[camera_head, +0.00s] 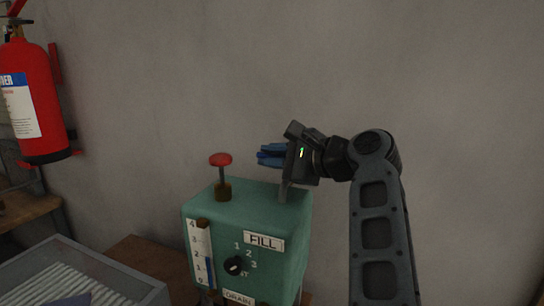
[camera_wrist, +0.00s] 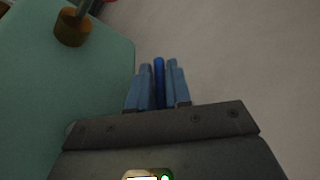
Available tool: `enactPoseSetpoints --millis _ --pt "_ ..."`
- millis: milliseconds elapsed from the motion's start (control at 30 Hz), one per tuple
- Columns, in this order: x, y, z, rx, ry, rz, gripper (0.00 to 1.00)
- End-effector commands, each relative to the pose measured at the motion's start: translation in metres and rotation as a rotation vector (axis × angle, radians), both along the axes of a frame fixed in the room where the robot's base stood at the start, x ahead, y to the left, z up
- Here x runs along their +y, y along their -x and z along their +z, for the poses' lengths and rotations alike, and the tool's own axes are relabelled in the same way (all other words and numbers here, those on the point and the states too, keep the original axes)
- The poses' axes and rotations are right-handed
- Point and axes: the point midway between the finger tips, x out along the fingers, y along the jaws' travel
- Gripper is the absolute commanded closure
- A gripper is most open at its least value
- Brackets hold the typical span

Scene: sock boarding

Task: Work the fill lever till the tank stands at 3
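A green tank unit (camera_head: 235,213) stands against the wall, with a FILL label (camera_head: 264,242) on its front. My gripper (camera_head: 270,155) is at that post, above the tank. In the wrist view its pale blue fingers (camera_wrist: 158,88) lie close along both sides of a brighter blue bar (camera_wrist: 159,75), seemingly the lever's grip. Thin gaps make contact hard to judge.
A red knob (camera_head: 220,159) on a stem stands on the tank's left top. A black dial (camera_head: 234,265) and a DRAIN label (camera_head: 239,298) are on its front. A grey tray (camera_head: 130,290) is at lower left, a fire extinguisher (camera_head: 35,95) above. Wall space at right is clear.

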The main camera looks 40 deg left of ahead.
Motion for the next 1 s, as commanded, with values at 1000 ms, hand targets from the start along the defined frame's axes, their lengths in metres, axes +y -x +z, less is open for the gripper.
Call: enactPoseSetpoints --millis 1000 --pt "-0.007 0.011 -0.001 0.002 0.002 0.338 1.0"
